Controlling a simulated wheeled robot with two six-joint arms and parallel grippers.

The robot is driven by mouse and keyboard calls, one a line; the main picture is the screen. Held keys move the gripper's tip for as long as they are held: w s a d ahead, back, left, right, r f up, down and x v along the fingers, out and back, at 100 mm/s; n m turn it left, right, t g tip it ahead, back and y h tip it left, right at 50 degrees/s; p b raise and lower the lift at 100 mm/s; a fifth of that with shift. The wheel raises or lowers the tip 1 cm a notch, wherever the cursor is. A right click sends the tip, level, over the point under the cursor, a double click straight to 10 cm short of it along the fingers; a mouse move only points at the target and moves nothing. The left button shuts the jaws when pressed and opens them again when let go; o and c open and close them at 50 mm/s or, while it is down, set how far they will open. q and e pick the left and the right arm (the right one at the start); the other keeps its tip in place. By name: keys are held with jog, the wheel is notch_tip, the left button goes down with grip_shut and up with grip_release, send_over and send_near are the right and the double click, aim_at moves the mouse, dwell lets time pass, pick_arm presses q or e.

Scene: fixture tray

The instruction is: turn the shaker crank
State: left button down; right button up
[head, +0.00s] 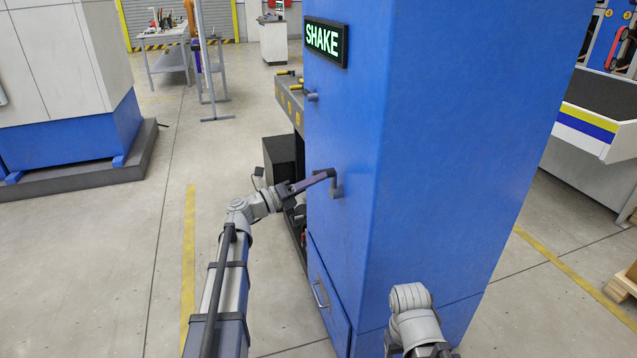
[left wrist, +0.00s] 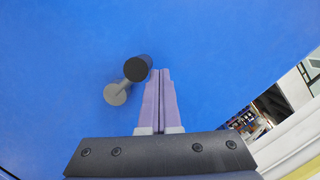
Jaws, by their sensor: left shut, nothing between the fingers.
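The shaker crank (head: 337,188) sits on the blue machine's side face in the head view, a grey arm with a dark handle sticking out to the left. In the left wrist view the crank's black handle end (left wrist: 138,69) and grey hub (left wrist: 116,94) show just left of the fingertips. My left gripper (head: 312,182) is shut and empty, with its purple fingers (left wrist: 160,74) together beside the handle. I cannot tell whether they touch it. My right arm shows at the bottom of the head view; its gripper is out of view.
The blue machine (head: 440,150) bears a lit SHAKE sign (head: 326,42) and a drawer with a handle (head: 320,293) below the crank. A black box (head: 279,160) stands behind the machine's left edge.

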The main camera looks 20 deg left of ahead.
pick_arm(q)
jog(key=shift+w+a+r, duration=0.15)
jog(key=shift+w+a, duration=0.1)
jog(key=shift+w, duration=0.15)
jog(key=shift+w, duration=0.1)
dwell(0.4)
jog(key=s+a+r+p, duration=0.2)
jog(key=s+a, duration=0.2)
jog(key=s, duration=0.6)
jog(key=shift+s+a, duration=0.25)
jog(key=shift+s, duration=0.05)
